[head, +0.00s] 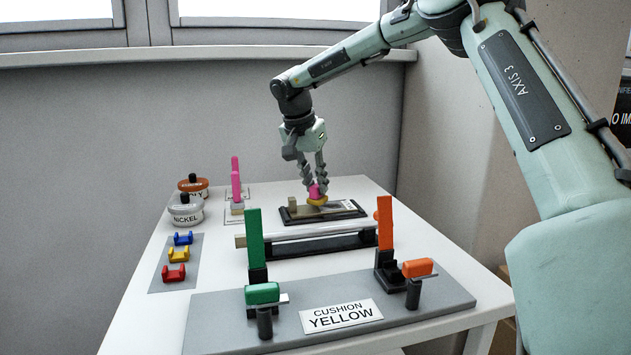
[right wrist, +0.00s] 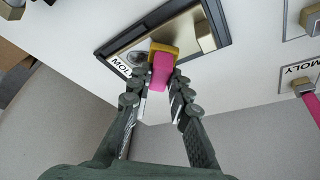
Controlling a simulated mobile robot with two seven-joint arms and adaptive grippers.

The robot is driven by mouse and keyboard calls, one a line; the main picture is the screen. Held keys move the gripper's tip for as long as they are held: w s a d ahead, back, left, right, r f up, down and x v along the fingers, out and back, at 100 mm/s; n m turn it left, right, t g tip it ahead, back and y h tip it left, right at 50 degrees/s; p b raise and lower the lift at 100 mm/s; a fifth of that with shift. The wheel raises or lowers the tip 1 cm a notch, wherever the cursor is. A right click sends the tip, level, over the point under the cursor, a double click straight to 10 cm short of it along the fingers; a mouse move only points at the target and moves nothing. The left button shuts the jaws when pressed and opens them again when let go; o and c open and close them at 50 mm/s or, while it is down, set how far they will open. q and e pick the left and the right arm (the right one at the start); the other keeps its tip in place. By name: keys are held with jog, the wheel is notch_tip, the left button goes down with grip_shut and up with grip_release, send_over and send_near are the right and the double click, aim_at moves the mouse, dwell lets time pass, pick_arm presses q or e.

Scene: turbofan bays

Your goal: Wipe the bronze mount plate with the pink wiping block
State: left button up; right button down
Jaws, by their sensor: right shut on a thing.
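The pink wiping block (head: 317,192) has a pink grip and a yellow-gold foot; it also shows in the right wrist view (right wrist: 160,72). My right gripper (head: 315,184) points down at the back of the table, its fingers shut on the pink grip. The foot is over the bronze mount plate (right wrist: 136,43), at its near edge; I cannot tell whether it touches. The plate lies in a black frame (head: 345,216) with a MOLY label at one end. A round dark mark (right wrist: 137,58) shows on it beside the foot. My left gripper is not in view.
A rod (head: 310,236), green (head: 255,240) and orange (head: 385,222) posts, and a CUSHION YELLOW sign (head: 341,315) are in front. Coloured cradles (head: 178,254) sit on a grey mat.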

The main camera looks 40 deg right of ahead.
jog(key=shift+f, duration=0.55)
jog(key=shift+s+d+r+p, duration=0.15)
jog(key=shift+s+d, duration=0.2)
jog(key=shift+d, duration=0.2)
jog(key=shift+s+d+p, duration=0.15)
jog(key=shift+s+d, duration=0.15)
jog(key=shift+d, duration=0.25)
jog(key=shift+s+d+p, duration=0.3)
jog(key=shift+s+d, duration=0.2)
jog(key=shift+d, duration=0.4)
jog(key=shift+s+d+p, duration=0.25)
jog(key=shift+s+d, duration=0.2)
jog(key=shift+d, duration=0.4)
jog(key=shift+f, duration=0.2)
jog(key=shift+w+a+p, duration=0.15)
jog(key=shift+w+a, duration=0.4)
jog(key=shift+a, duration=0.4)
jog(key=shift+w+a+p, duration=0.1)
jog(key=shift+w+a, duration=0.4)
jog(key=shift+a, duration=0.5)
jog(key=shift+w+a+p, duration=0.15)
jog(key=shift+w+a, duration=0.4)
jog(key=shift+a, duration=0.4)
jog(key=shift+r, duration=0.1)
